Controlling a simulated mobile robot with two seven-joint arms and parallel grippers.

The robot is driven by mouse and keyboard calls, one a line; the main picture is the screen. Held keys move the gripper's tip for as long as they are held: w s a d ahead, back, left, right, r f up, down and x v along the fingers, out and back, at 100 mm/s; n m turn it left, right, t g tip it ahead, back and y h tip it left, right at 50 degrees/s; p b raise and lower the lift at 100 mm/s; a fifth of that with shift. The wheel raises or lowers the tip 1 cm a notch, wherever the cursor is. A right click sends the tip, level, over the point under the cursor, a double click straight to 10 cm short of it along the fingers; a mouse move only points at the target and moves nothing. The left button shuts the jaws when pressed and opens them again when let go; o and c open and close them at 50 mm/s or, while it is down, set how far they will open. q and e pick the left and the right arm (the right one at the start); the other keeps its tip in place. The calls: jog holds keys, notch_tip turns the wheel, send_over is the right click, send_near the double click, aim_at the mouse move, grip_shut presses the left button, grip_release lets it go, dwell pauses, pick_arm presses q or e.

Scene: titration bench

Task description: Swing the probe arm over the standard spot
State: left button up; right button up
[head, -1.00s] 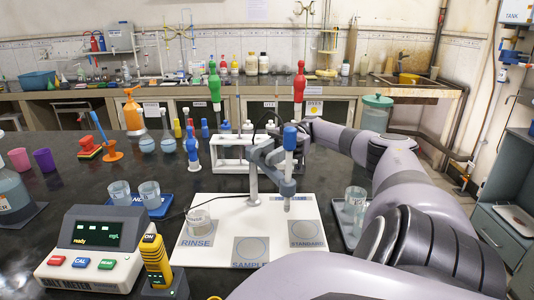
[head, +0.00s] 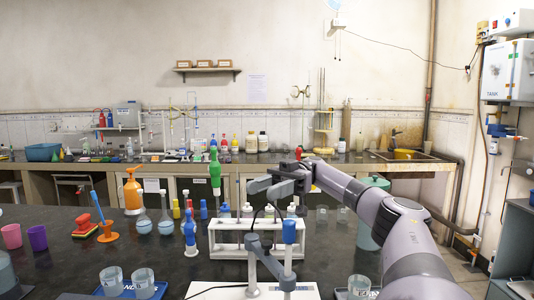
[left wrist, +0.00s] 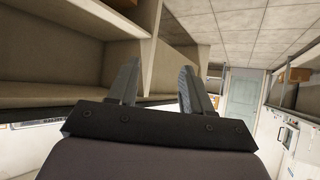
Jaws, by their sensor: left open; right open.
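The probe arm (head: 268,263) is a grey jointed link on a post that stands on the white board (head: 228,292). It carries an upright probe with a blue top (head: 288,232) to the right of the post. The probe's lower end and the standard spot are below the head view's edge. My right gripper (head: 260,188) is open and empty, above and slightly left of the probe's blue top, apart from it. My left gripper (left wrist: 158,75) is open and empty in the left wrist view, away from the board and out of the head view.
A white rack (head: 230,236) with bottles stands behind the probe. Beakers stand at left (head: 143,283) and right (head: 359,287). Flasks and a blue-capped bottle (head: 190,237) are left of the rack. A shelf (left wrist: 70,90) is close to my left gripper.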

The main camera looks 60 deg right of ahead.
notch_tip(320, 180, up, 7)
jog(key=p, duration=0.3)
